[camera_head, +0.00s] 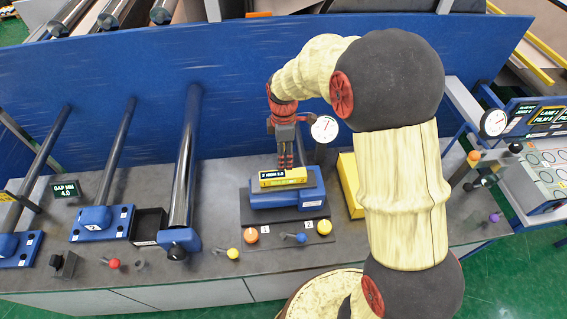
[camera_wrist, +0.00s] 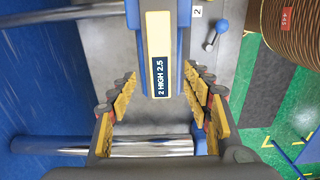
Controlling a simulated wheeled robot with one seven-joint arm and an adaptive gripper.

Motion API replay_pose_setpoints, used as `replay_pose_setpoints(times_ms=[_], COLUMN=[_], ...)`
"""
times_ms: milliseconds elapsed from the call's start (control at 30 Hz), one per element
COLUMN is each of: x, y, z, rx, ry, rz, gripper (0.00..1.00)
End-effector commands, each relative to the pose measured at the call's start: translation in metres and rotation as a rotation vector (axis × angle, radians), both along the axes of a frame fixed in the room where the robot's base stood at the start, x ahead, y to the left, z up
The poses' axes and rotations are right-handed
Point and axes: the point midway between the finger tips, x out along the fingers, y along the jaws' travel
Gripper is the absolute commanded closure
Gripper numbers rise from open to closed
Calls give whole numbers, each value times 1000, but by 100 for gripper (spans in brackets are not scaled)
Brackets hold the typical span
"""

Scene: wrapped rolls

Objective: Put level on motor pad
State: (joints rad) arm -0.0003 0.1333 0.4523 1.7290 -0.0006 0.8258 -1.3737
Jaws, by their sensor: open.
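A yellow level (camera_head: 283,178) with a dark display reading "2 HIGH 2.5" lies on top of a blue block (camera_head: 284,198), which looks like the motor pad, on a dark plate on the bench. In the wrist view the level (camera_wrist: 160,85) runs up from the centre to the top edge, with blue block sides showing along it. My gripper (camera_head: 285,164) is just above the level in the head view. In the wrist view my gripper (camera_wrist: 165,77) is open, its two padded fingers apart on either side of the level's near end.
A yellow block (camera_head: 350,184) stands to the right, a metal roller (camera_head: 186,160) to the left.

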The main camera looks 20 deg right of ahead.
Motion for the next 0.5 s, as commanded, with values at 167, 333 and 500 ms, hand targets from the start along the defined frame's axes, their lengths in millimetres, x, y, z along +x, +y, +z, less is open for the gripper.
replay_pose_setpoints(times_ms=[167,333,500], x=[-4,-27,-70], y=[0,0,0], z=[19,70,129], rx=[0,9,39], ry=[-14,-80,-167], rz=[-30,-198,-448], gripper=[50,50,50])
